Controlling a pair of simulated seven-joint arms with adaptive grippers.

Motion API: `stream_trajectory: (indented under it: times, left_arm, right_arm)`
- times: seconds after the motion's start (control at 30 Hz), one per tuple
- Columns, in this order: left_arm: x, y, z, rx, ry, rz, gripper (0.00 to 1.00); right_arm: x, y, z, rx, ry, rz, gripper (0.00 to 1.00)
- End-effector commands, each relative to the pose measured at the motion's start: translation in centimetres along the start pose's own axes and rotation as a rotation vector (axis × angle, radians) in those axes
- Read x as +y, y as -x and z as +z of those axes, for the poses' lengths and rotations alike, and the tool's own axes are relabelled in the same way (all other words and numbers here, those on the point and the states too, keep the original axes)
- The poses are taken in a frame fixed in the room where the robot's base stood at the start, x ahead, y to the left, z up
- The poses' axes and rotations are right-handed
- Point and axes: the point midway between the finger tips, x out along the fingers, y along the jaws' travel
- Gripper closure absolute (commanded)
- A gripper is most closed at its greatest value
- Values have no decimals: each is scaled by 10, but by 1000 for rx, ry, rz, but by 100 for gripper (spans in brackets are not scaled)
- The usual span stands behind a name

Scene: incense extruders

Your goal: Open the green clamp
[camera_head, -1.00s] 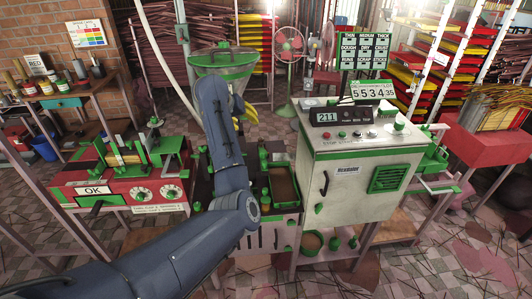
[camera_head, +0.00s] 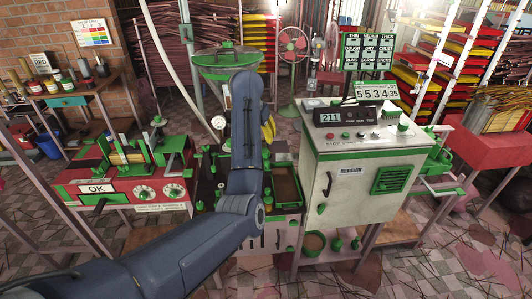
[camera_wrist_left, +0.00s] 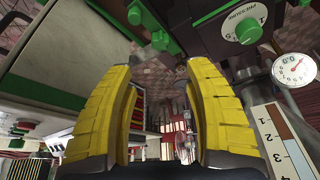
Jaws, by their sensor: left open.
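My left gripper (camera_head: 268,128) shows in the head view as a little yellow beside my forearm, which hides most of it. It is at the extruder machine, left of the white control cabinet (camera_head: 352,185). In the left wrist view my gripper (camera_wrist_left: 162,70) has two yellow fingers spread apart with nothing between them. A green part (camera_wrist_left: 160,40) and a green knob (camera_wrist_left: 138,14) lie beyond the fingertips. A larger green knob (camera_wrist_left: 248,31) sits by the pressure label at upper right. I cannot tell which green part is the clamp. My right gripper is not in view.
A round gauge (camera_wrist_left: 293,70) and a numbered scale (camera_wrist_left: 280,140) stand close to the right finger. The green-rimmed hopper (camera_head: 224,60) is behind my arm. A red machine (camera_head: 125,185) stands left. Fans and loaded racks fill the background.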

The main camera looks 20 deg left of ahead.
Motion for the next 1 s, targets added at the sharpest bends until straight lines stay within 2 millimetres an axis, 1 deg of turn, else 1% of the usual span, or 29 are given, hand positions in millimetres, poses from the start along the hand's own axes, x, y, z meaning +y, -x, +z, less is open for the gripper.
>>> stream_trajectory:
  times: [0.03,0.2,0.53,0.7,0.8,1.0]
  left_arm:
    - [-2,-11,3,-7,0,-3,48]
    - [-2,-41,3,-6,2,-3,48]
    - [-1,-92,2,-4,1,-1,48]
    - [0,-110,1,-2,1,0,48]
    - [0,-116,1,-2,1,-1,48]
    - [0,-123,1,-1,2,0,48]
  right_arm:
    - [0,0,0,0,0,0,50]
    - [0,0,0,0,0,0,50]
    - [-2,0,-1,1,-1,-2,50]
    - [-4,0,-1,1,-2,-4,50]
    - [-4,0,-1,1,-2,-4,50]
    - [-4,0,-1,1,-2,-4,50]
